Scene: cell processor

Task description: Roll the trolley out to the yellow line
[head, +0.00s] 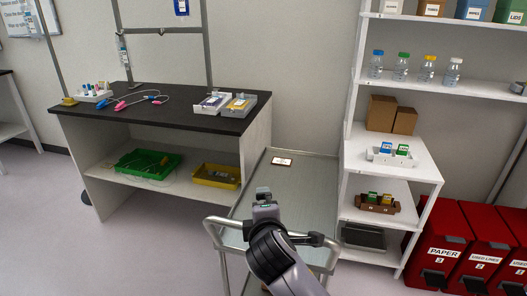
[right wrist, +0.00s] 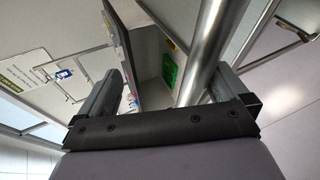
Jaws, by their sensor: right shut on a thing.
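The trolley (head: 303,180) is a grey metal cart standing between the black-topped bench and the white shelving. Its tubular handle (head: 229,246) faces me at the near end. My right gripper (head: 264,197) is at the middle of that handle, shut on it; the arm hides part of the bar. In the right wrist view the metal tube (right wrist: 207,55) passes between the fingers of my right gripper (right wrist: 168,92), close to the right-hand finger. My left gripper is in neither view. No yellow line shows on the floor in view.
The bench (head: 180,122) stands close on the trolley's left, the white shelving (head: 415,165) close on its right. A small white card (head: 282,161) lies on the trolley top. Red bins (head: 440,250) stand at the lower right. The floor (head: 120,245) at front left is clear.

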